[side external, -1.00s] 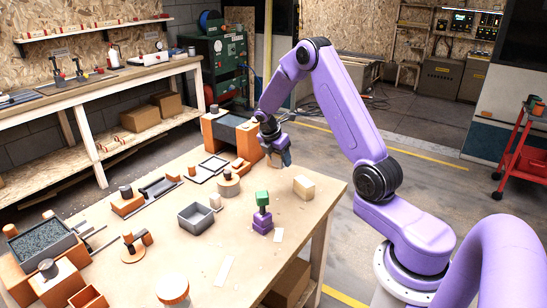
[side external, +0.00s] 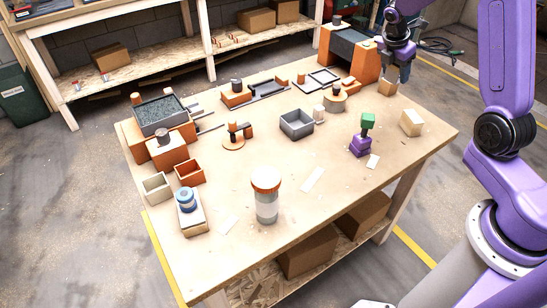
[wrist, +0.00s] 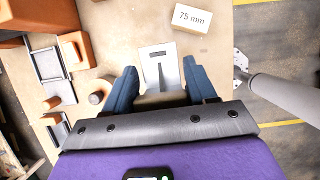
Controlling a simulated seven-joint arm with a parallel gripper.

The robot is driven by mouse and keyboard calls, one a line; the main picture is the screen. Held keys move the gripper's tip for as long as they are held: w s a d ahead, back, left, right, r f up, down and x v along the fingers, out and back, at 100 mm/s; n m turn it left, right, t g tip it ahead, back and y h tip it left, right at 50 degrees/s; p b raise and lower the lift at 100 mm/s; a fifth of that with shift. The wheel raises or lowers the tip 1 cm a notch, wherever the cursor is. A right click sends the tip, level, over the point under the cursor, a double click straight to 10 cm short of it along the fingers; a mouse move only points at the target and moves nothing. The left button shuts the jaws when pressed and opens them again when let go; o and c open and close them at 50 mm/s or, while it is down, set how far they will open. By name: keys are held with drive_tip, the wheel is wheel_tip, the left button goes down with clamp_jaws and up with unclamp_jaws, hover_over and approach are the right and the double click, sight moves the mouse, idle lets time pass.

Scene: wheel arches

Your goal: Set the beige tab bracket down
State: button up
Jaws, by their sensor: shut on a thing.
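My gripper (side external: 388,76) is at the far right of the table, just beside the orange and dark grey machine. In the wrist view its two blue fingers (wrist: 161,88) are shut on the beige tab bracket (wrist: 159,100), which shows as a pale strip between them. In the side view the bracket (side external: 387,88) is a small beige piece below the fingers, low over the tabletop. I cannot tell whether it touches the table. A pale plate (wrist: 150,54) with a dark slot shows just beyond the fingers; whether it is part of the bracket is unclear.
The orange and dark grey machine (side external: 349,50) stands close on the gripper's left. A pale block marked 75 mm (wrist: 192,17) is near; in the side view this block (side external: 411,122) lies nearer the camera. A green piece (side external: 368,121) tops a purple stand (side external: 360,146). A grey bin (side external: 297,124) stands farther left.

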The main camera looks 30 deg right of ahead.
drive_tip(key=s+a+n+t+y, duration=0.2)
drive_tip(key=s+a+n, duration=0.2)
drive_tip(key=a+n, duration=0.9)
drive_tip(key=s+a+n+t+y, duration=0.25)
drive_tip(key=a+n, duration=0.25)
drive_tip(key=a, duration=1.6)
approach(272, 158)
drive_tip(key=shift+w+f, duration=0.95)
drive_tip(key=shift+w, duration=0.15)
drive_tip(key=shift+w+f, duration=0.15)
drive_tip(key=shift+f, duration=1.6)
drive_tip(key=shift+f, duration=0.15)
